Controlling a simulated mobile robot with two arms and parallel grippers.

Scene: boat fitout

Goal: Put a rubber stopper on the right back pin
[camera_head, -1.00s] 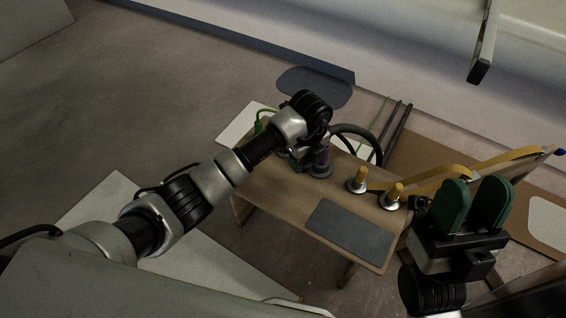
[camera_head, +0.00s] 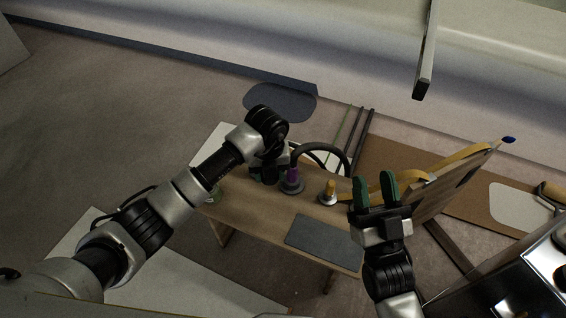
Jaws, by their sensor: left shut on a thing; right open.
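My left gripper (camera_head: 268,176) is over the back left part of a small wooden bench (camera_head: 240,215), left of a purple-topped piece on a grey round base (camera_head: 292,184). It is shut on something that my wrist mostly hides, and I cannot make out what. A yellow peg on a pale round base (camera_head: 329,193) stands right of the purple piece. My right gripper (camera_head: 376,190) is open and empty, green fingers pointing up, in front of the bench's right end. I cannot clearly make out a pin or a rubber stopper.
A dark grey mat (camera_head: 325,243) lies on the bench's front right. A black hose (camera_head: 330,150) arches behind the purple piece. A tilted board (camera_head: 450,195) with a yellow strap stands at the right.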

